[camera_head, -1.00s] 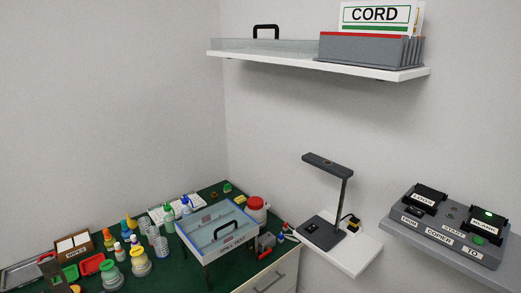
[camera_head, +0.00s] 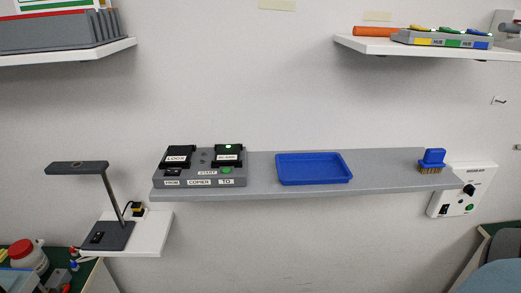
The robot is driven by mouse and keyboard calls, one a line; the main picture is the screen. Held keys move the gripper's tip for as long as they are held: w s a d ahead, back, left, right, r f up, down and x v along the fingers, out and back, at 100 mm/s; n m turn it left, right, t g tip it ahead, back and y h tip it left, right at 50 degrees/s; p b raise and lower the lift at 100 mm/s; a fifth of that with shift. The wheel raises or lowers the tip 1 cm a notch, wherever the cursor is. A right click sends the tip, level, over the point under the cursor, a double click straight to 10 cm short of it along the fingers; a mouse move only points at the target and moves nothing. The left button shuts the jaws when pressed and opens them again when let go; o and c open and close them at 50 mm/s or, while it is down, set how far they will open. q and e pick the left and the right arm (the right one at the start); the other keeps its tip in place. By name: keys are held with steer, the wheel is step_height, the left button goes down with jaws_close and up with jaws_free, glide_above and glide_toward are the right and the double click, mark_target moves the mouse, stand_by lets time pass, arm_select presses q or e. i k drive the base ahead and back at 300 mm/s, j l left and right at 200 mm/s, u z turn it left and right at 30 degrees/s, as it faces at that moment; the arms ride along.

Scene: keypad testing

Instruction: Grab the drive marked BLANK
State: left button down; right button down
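The drive marked BLANK (camera_head: 228,156) is a black block with a white label and a small green light at its top. It sits in the right-hand slot of the grey copier (camera_head: 200,182), above the label TO. A second black drive marked LOGS (camera_head: 178,157) sits in the left-hand slot, above the label FROM. A green button (camera_head: 226,170) is on the copier beside the START label. Neither of my grippers shows in the head view.
The copier stands on a grey wall shelf (camera_head: 385,171), with a blue tray (camera_head: 313,181) to its right and a blue brush (camera_head: 433,158) at the right end. A dark lamp stand (camera_head: 114,236) is on a lower white shelf at left. Bare shelf lies between tray and brush.

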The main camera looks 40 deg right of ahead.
mark_target(226, 155)
steer(key=z, duration=0.95)
